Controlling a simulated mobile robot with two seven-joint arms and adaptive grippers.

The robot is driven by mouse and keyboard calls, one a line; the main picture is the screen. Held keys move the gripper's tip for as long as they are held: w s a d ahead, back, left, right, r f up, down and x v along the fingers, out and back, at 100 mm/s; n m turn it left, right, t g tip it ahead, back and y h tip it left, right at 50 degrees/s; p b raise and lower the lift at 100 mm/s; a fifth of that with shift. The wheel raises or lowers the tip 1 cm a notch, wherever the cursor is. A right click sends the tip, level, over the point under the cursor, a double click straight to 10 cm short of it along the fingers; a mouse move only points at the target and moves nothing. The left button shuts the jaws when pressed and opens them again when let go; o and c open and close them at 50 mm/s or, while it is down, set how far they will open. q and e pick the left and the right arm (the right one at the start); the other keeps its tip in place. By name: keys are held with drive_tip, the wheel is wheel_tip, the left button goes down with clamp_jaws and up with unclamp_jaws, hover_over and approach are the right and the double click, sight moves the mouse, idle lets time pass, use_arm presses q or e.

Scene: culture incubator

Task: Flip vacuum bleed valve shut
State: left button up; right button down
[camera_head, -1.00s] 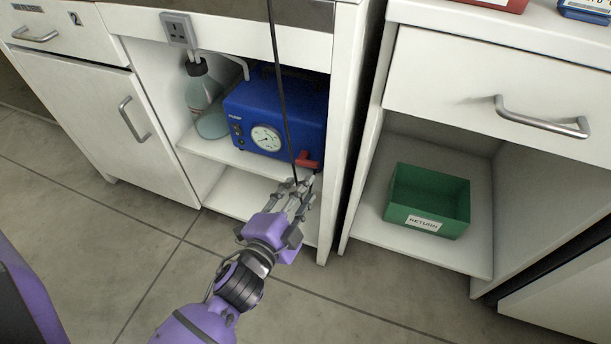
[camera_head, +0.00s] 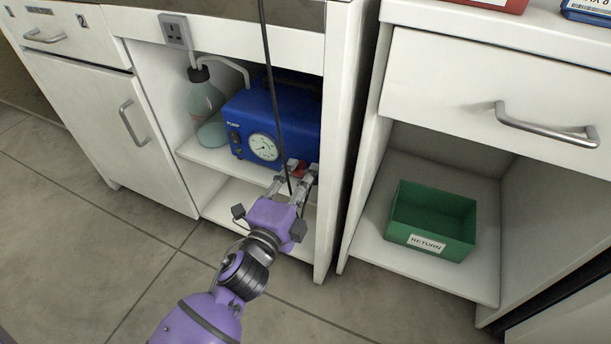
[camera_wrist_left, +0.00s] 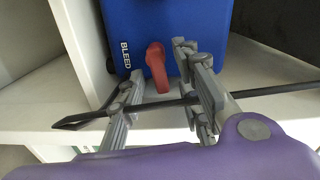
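The blue vacuum pump (camera_head: 262,118) stands on the cabinet's middle shelf, with a round white gauge on its front. Its red bleed valve lever (camera_wrist_left: 157,66), beside the word BLEED, points down in the left wrist view. In the head view the lever (camera_head: 299,167) is partly hidden by my fingers. My left gripper (camera_head: 296,171) is open at the pump's lower front. In the left wrist view the red lever lies between the spread fingers (camera_wrist_left: 160,90), with no clear contact. My right gripper is not in view.
A black cable (camera_head: 272,85) hangs in front of the pump and crosses at my left fingers. A glass bottle (camera_head: 205,105) with a hose stands left of the pump. A green RETURN bin (camera_head: 440,222) sits in the right cabinet.

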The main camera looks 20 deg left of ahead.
use_arm(q)
drive_tip(key=shift+w, duration=0.95)
clamp_jaws()
